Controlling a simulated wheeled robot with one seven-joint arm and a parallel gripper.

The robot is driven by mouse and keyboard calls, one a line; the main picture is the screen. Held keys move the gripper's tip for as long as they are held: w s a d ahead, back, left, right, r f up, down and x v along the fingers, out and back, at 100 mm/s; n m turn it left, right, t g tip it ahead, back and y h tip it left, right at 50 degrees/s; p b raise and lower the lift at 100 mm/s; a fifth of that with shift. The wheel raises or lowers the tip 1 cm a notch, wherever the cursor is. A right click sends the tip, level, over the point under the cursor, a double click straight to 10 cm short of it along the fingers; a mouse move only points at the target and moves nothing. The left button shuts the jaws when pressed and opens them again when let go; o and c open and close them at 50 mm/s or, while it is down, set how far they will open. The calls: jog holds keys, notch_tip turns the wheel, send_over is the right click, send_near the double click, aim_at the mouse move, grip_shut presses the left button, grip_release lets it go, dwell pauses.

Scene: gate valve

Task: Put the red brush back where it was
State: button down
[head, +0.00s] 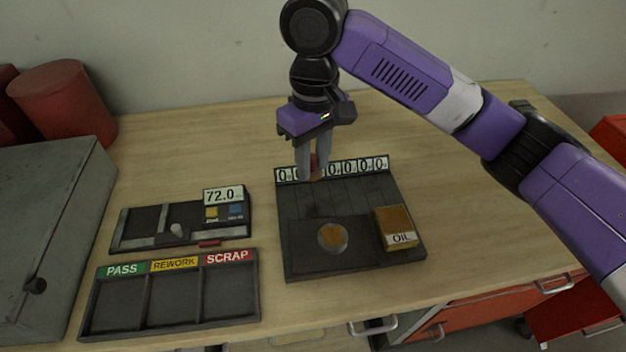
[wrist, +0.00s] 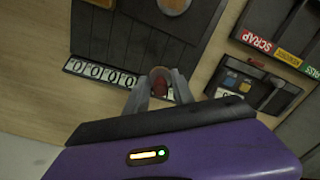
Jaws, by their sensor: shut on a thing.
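My gripper (head: 314,172) points down over the back edge of the dark slotted board (head: 290,258) and is shut on a small red thing, which looks like the red brush (head: 315,162). In the wrist view, the brush (wrist: 160,86) shows as a dark red shape between the fingertips (wrist: 160,88). The fingers hide most of it. It is beside the row of labels marked 0 (head: 352,167) along the board's back, and the fingers cover part of that row. I cannot tell whether the brush touches the board.
A brown OIL box (head: 396,228) and a round disc (head: 332,237) are on the board's front part. To the left are the gauge tray (head: 130,229) reading 72.0, a small red bar (head: 209,244), and the PASS, REWORK, SCRAP tray (head: 173,327). A grey box (head: 45,230) stands far left.

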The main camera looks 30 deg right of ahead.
aim_at(313, 194)
jog(key=shift+f, duration=2.8)
jog(key=shift+f, duration=0.15)
jog(key=c, duration=1.1)
grip_release()
notch_tip(313, 194, up, 12)
jog(key=shift+d+r, duration=0.15)
jog(key=shift+r, duration=0.05)
